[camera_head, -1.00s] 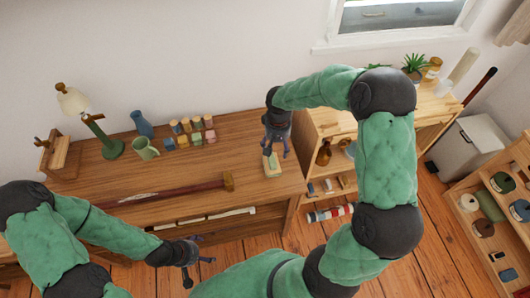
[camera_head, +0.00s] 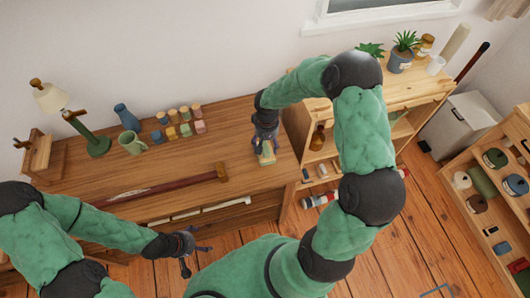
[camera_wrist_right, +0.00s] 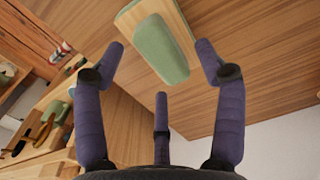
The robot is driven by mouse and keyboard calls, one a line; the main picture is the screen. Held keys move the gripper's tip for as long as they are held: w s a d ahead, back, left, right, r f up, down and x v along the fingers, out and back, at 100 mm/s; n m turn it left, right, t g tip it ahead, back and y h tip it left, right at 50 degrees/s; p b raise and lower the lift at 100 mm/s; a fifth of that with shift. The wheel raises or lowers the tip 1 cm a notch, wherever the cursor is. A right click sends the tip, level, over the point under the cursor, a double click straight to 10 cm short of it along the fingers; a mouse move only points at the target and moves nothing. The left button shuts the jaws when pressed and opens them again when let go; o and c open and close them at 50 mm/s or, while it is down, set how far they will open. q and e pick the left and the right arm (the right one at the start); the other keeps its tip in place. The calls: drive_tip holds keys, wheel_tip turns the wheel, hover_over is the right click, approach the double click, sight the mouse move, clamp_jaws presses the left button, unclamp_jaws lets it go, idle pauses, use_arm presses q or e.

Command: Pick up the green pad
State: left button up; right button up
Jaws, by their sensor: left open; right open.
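The green pad (camera_wrist_right: 159,49) lies on the wooden desk top, joined to a pale wooden piece that shows along its edge in the right wrist view. In the head view the pad (camera_head: 267,156) is near the desk's right end, partly hidden by my right gripper. My right gripper (camera_head: 264,143) is open just over it; in the right wrist view its fingers (camera_wrist_right: 162,62) are spread on both sides of the pad, with no visible grip on it. My left gripper (camera_head: 196,254) is open and empty in front of the desk's front edge.
On the desk (camera_head: 190,165) stand a green lamp (camera_head: 90,135), a blue vase (camera_head: 127,118), a green mug (camera_head: 132,143) and several coloured blocks (camera_head: 180,124). A shelf unit (camera_head: 400,92) with plants adjoins the right.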

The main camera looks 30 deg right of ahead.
wheel_tip(320, 180, down, 2)
drive_tip(key=shift+f, duration=0.1)
drive_tip(key=c, duration=1.3)
drive_tip(key=shift+r, duration=0.6)
wheel_tip(320, 180, up, 2)
drive_tip(key=shift+r+p, duration=0.15)
drive_tip(key=shift+p, duration=0.35)
drive_tip(key=shift+s+a+r+p, duration=0.45)
drive_tip(key=shift+s+a+r, duration=1.1)
drive_tip(key=shift+a, duration=0.25)
drive_tip(key=shift+s+a+r+p, duration=0.5)
drive_tip(key=shift+s+a+r, duration=0.9)
drive_tip(key=shift+a+r, duration=0.4)
drive_tip(key=shift+s+a+r+p, duration=0.45)
drive_tip(key=shift+s+a+r, duration=1.05)
drive_tip(key=shift+a, duration=0.35)
